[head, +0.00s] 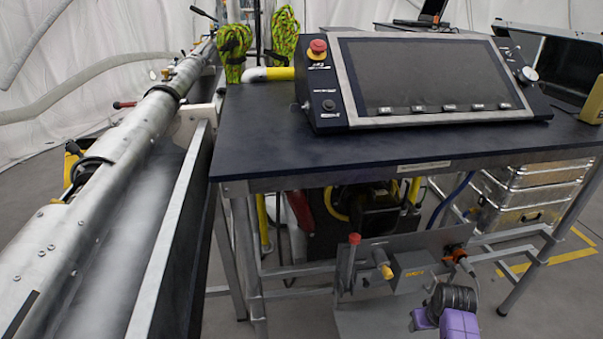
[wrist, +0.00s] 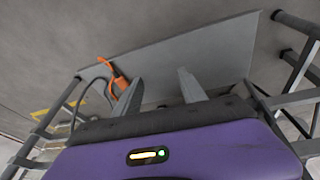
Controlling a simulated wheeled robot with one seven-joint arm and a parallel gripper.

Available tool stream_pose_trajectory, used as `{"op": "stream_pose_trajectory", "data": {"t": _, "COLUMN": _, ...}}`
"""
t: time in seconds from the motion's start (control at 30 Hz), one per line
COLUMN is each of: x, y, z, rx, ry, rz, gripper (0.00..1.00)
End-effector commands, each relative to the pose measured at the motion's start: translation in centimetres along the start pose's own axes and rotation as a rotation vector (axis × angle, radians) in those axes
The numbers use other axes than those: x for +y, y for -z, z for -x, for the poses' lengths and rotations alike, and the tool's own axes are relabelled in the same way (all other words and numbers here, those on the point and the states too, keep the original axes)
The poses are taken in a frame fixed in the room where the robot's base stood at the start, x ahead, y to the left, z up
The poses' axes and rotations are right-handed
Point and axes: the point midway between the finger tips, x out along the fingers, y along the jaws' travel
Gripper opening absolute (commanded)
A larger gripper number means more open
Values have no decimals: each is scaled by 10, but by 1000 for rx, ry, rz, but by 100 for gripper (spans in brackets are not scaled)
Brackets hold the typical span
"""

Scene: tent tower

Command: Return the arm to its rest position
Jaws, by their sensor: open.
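My gripper (wrist: 160,84) shows in the wrist view as two grey fingers spread apart with nothing between them. In the head view my purple and black arm end (head: 455,312) is low at the right of centre, in front of the table's lower frame; the fingers cannot be made out there. A grey panel (head: 345,320) lies beyond the arm end, and it also fills the middle of the wrist view (wrist: 225,55). An orange connector (wrist: 119,82) with a dark cable is just left of the left finger in the wrist view and does not look gripped.
A dark table (head: 270,140) with a control console (head: 430,80) stands above my arm end. The table's metal legs and rails (head: 530,240) surround this low space. A long metal tube rig (head: 110,170) runs along the left. Silver cases (head: 525,195) stand behind at right.

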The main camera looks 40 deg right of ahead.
Motion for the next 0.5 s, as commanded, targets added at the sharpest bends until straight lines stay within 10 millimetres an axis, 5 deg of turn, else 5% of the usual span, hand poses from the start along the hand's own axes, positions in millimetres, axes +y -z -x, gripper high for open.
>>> {"op": "stream_pose_trajectory", "data": {"t": 0.27, "x": -12, "y": 39, "z": 22, "rx": 300, "ry": -61, "rz": -51, "gripper": 49}}
{"op": "stream_pose_trajectory", "data": {"t": 0.5, "x": -88, "y": 35, "z": 74, "rx": 669, "ry": -31, "rz": -46, "gripper": 49}}
